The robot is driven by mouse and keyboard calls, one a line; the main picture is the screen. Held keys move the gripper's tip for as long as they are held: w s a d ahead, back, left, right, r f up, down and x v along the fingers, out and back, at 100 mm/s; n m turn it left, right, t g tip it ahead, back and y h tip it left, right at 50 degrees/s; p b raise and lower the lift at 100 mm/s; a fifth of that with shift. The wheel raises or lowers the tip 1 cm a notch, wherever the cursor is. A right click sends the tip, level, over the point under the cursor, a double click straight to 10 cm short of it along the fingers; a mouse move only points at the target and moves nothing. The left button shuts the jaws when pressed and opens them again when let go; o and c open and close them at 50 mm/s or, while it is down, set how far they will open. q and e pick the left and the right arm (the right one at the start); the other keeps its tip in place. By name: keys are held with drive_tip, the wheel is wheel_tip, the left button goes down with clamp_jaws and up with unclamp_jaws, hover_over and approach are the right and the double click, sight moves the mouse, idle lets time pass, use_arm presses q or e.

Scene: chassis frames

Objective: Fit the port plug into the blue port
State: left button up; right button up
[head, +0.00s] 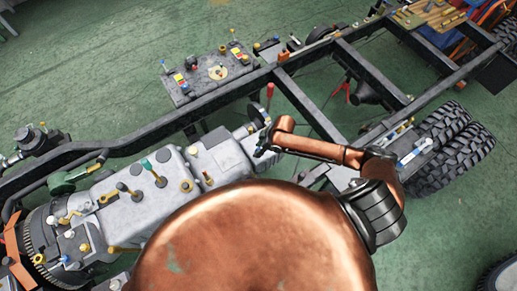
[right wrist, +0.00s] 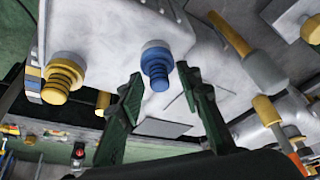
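My right gripper (right wrist: 159,76) is open in the right wrist view, its two green-black fingers apart with nothing held. In the head view it (head: 262,146) is a small dark shape at the grey housing. A blue ribbed fitting with a grey collar (right wrist: 157,66) sticks out of the grey housing, beyond the fingertips and in line with the gap. I cannot tell whether it is the blue port or a plug, nor whether a fingertip touches it. No loose port plug can be made out. My left gripper is not in view.
A yellow ribbed fitting (right wrist: 62,76) stands left of the blue one. Yellow-ended rods (right wrist: 230,35) and fittings crowd the right. In the head view, a dark chassis rail (head: 150,128) runs behind the housing (head: 135,190), and a grey panel (head: 205,78) with coloured parts lies beyond it.

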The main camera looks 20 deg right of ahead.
drive_tip(key=v, duration=1.2)
drive_tip(key=shift+b, duration=0.35)
drive_tip(key=shift+a+r, duration=0.1)
